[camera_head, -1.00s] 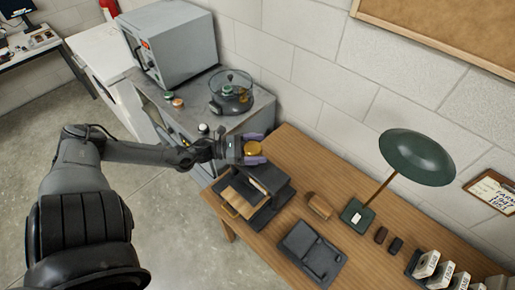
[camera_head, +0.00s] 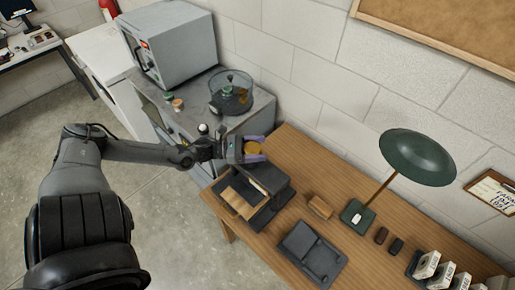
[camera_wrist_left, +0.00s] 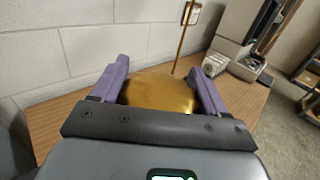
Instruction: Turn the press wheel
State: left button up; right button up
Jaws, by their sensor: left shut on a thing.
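The press (camera_head: 272,178) is a dark box-like unit on the near left end of the wooden table, with a light wooden board (camera_head: 238,203) in its open front part. The press wheel (camera_head: 254,148) is a round, brass-coloured knob above it. My left gripper (camera_head: 256,149) is shut on the wheel, its purple fingers on either side. In the left wrist view the wheel (camera_wrist_left: 160,92) fills the space between the fingers, partly hidden by the gripper body. My right gripper is not in view.
A dark tray (camera_head: 312,254), a small wooden block (camera_head: 320,207) and a green lamp (camera_head: 417,157) stand on the table (camera_head: 345,190). A metal cabinet with a round glass vessel (camera_head: 231,92) adjoins at the left. White boxes (camera_head: 428,264) stand at the right.

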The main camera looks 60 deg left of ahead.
pick_arm(q)
jog(key=shift+d+f+m+g+h+b, duration=0.1)
jog(key=shift+f+m+g+h+b, duration=0.1)
jog(key=shift+m+g+h+b, duration=0.6)
jog(key=m+g+h+b, duration=0.2)
jog(key=g+b, duration=0.1)
jog(key=b, duration=0.2)
jog(key=m+g+h+b, duration=0.3)
jog(key=b, duration=0.3)
jog(key=s+m+g+h+b, duration=0.1)
jog(key=m+g+h+b, duration=0.1)
jog(key=b, duration=0.4)
jog(key=shift+s+d+f+m+g+h, duration=0.1)
jog(key=shift+d+m+g+h, duration=0.25)
jog(key=shift+m+g, duration=0.55)
jog(key=shift+s+r+g+b, duration=0.1)
jog(key=shift+r+g+b, duration=0.15)
jog(key=shift+g+b, duration=0.5)
